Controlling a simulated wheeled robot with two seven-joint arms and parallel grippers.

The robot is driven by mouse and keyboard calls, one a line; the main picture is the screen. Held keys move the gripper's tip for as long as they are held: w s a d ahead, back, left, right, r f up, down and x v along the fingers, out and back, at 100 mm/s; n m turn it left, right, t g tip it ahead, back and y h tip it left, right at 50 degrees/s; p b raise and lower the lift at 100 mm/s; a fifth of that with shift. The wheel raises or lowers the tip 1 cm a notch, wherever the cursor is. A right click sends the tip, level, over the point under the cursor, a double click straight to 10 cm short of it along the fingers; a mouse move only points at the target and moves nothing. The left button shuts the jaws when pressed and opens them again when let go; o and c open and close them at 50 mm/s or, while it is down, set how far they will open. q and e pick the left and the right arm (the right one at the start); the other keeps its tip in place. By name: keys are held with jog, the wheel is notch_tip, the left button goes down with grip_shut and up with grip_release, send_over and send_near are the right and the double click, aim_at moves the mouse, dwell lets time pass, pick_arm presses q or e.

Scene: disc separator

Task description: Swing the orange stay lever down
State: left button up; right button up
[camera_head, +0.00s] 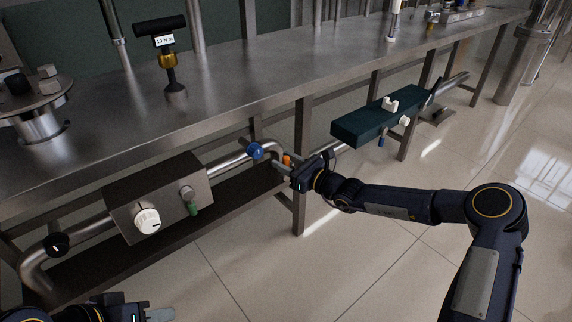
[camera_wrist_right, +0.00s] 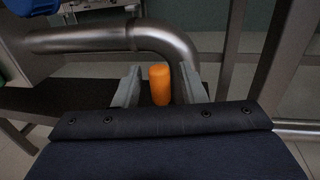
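The orange stay lever (camera_head: 287,159) shows as a small orange patch beside the pipe under the bench. In the right wrist view the lever (camera_wrist_right: 160,85) is a rounded orange cylinder, standing nearly upright in the picture. My right gripper (camera_head: 282,165) reaches in from the right and is at the lever. In the right wrist view its two fingers (camera_wrist_right: 160,88) are apart, one on each side of the lever, with a gap showing on both sides. The lever's mounting is hidden. My left gripper (camera_head: 160,314) is partly cut off at the bottom edge; its opening is unclear.
A steel pipe (camera_head: 230,163) with a blue knob (camera_head: 255,151) runs close to the right gripper. A grey box (camera_head: 160,197) with a white dial (camera_head: 147,221) is at the left. A dark teal box (camera_head: 365,124) is at the right. The steel bench (camera_head: 250,75) is above.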

jog(key=shift+c, duration=0.5)
grip_shut()
jog(key=shift+w+d+r+m+p, duration=0.15)
jog(key=shift+m+p, duration=0.25)
jog(key=shift+p, duration=0.5)
jog(key=m+p, duration=0.1)
jog(key=p, duration=0.1)
jog(key=d+m+p, duration=0.1)
jog(key=shift+w+m+p, duration=0.35)
jog(key=shift+m, duration=0.05)
jog(key=shift+w+d+f+m+t+p, duration=0.25)
jog(key=shift+f+m+t+p, duration=0.2)
jog(key=shift+m+p, duration=0.45)
jog(key=shift+w+d+f+m+t, duration=0.1)
jog(key=shift+d+f+m+t, duration=0.15)
jog(key=shift+m, duration=0.65)
jog(key=shift+o, duration=0.5)
grip_release()
